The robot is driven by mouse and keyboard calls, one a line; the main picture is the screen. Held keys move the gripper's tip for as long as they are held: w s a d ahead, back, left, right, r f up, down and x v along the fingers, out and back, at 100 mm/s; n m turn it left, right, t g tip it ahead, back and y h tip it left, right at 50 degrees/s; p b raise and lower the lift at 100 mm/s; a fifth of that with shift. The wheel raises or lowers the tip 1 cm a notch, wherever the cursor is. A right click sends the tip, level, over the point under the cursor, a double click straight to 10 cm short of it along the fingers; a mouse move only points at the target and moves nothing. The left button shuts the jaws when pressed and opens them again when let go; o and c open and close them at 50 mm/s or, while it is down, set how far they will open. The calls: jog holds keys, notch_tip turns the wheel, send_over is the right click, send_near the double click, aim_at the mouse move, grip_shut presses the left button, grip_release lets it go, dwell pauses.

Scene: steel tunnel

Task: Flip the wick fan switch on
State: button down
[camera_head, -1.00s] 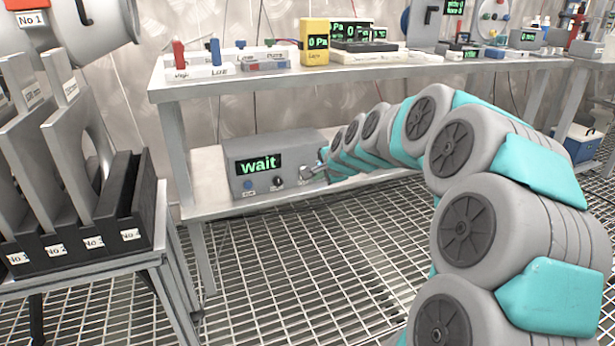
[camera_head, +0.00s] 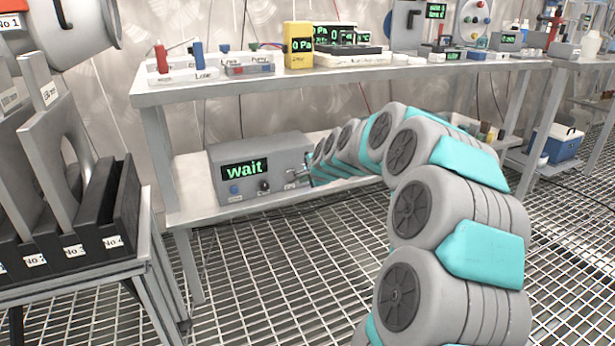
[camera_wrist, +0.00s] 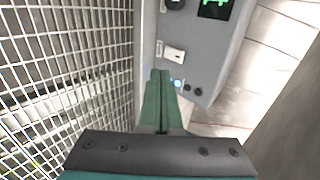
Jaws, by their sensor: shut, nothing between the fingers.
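A grey control box (camera_head: 228,187) with a green "wait" display (camera_head: 244,169) stands on the lower shelf. It also fills the upper right of the wrist view (camera_wrist: 205,55). A small white switch (camera_wrist: 174,52) is on its front, beside a lit blue spot (camera_wrist: 178,84); I cannot read its label or tell its position. My gripper (camera_wrist: 160,72) is shut and empty, its green fingertips close to the box front just below the white switch. I cannot tell whether they touch the box. In the head view my arm hides most of the gripper.
The upper shelf (camera_head: 190,93) overhangs the box and carries switches and a yellow meter (camera_head: 299,45). A rack of plates (camera_head: 125,215) stands at left. A black knob (camera_wrist: 175,4) sits beyond the switch. The grating floor (camera_head: 260,290) in front is clear.

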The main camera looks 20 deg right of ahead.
jog(key=w+f+b, duration=0.1)
jog(key=w+f, duration=0.1)
jog(key=w, duration=0.5)
jog(key=shift+w, duration=0.3)
jog(key=shift+w+d+r+g+p, duration=0.1)
jog(key=shift+w+r+g+p, duration=0.2)
jog(key=shift+p, duration=0.9)
jog(key=shift+f, duration=0.35)
jog(key=shift+r, duration=0.1)
